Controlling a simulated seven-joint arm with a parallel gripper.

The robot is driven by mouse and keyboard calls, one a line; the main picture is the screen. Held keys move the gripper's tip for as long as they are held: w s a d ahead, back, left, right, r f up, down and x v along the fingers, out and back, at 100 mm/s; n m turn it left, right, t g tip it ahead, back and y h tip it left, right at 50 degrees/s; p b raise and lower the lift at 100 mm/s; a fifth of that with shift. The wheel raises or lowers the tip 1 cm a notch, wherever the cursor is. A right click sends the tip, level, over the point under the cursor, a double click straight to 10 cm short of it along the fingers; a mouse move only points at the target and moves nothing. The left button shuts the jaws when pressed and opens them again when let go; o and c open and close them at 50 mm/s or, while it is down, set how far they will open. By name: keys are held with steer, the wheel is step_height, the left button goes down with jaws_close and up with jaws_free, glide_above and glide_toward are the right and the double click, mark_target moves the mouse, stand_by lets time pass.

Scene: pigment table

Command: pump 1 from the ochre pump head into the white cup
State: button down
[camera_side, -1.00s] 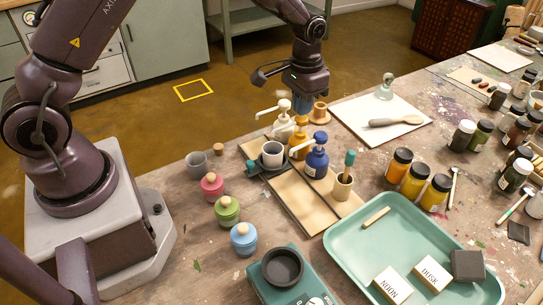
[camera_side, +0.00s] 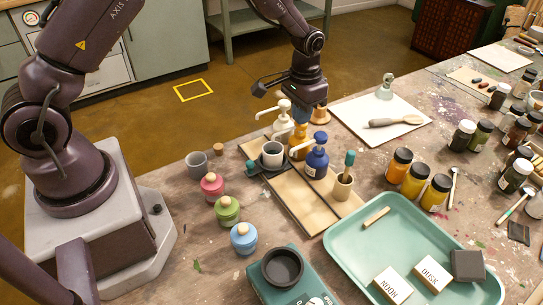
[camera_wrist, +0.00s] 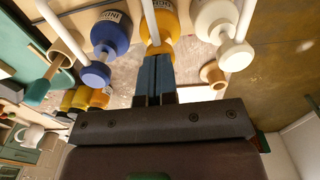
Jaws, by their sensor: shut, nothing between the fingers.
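The ochre pump bottle (camera_side: 299,139) stands between a white pump bottle (camera_side: 283,126) and a blue one (camera_side: 317,160). My gripper (camera_side: 301,117) points down over the ochre pump, its blue fingers shut and empty. In the wrist view, the fingertips (camera_wrist: 157,58) lie at the ochre pump head (camera_wrist: 157,48), which they partly cover; I cannot tell whether they touch it. The ochre bottle (camera_wrist: 172,18) shows behind. The white cup (camera_side: 272,149) stands upright on a dark holder in front of the pumps, under the nozzle side. I cannot see inside the cup.
A grey cup (camera_side: 197,164) and pink, green and blue jars (camera_side: 228,210) stand to the left. A beige pot (camera_side: 342,187) with a teal-handled tool is beside the blue pump.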

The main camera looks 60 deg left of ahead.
steer(key=shift+r, duration=1.8)
step_height(320, 180, up, 6)
steer(key=s+r+t, duration=0.2)
steer(key=s+r, duration=0.3)
steer(key=s, duration=0.3)
steer(key=s+d+r+t, duration=0.1)
steer(key=s+r, duration=0.3)
steer(key=s, duration=0.5)
steer(key=s+r+t, duration=0.2)
steer(key=s+r, duration=0.3)
steer(key=s, duration=0.3)
steer(key=shift+s+d+r+t, duration=0.2)
steer(key=shift+d+r+t, duration=0.05)
steer(key=shift+r+t, duration=0.05)
